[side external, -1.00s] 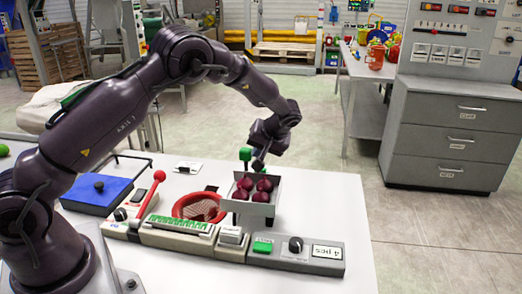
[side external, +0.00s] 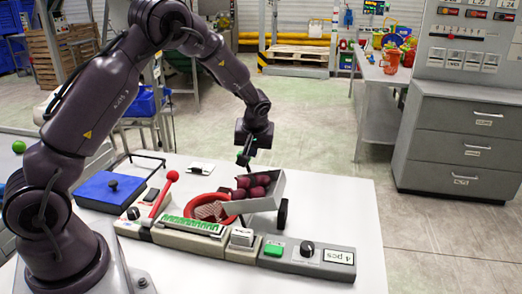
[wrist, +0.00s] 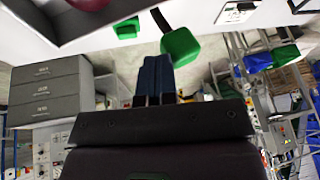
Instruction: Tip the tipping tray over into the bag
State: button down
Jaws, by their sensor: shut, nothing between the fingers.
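The grey tipping tray (side external: 262,205) is tilted, its left side lower, toward the red ring (side external: 197,201). Several dark red onions (side external: 252,186) are in it, bunched toward the low side. A brown mesh bag (side external: 209,212) shows inside the ring, just left of the tray. My gripper (side external: 243,160) is shut and empty, at the far side of the tray. In the wrist view its fingers (wrist: 155,75) are together beside a green grip (wrist: 180,47) on a dark lever. Whether they touch it is unclear. The tray's edge (wrist: 100,25) shows at upper left there.
A red-knobbed lever (side external: 164,192) stands left of the ring. A control box (side external: 310,257) with a green button and a dial lies in front. A blue plate (side external: 105,190) is at left. The white table's right part (side external: 345,215) is clear.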

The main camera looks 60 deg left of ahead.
jog(key=shift+s+a+f+n+t+h, duration=0.15)
jog(key=shift+s+a+t+h, duration=0.3)
jog(key=shift+s+a, duration=0.25)
jog(key=shift+s+a+f+n+t+h, duration=0.15)
jog(key=shift+s+a+t+h, duration=0.25)
jog(key=shift+s+a, duration=0.25)
jog(key=s+a+f, duration=0.3)
jog(key=s+a, duration=0.1)
jog(key=shift+a+f, duration=0.15)
jog(key=shift+f, duration=0.15)
jog(key=shift+s, duration=0.15)
jog(key=w+v, duration=0.1)
jog(key=v, duration=1.2)
jog(key=shift+a+r, duration=0.25)
jog(key=shift+a, duration=0.1)
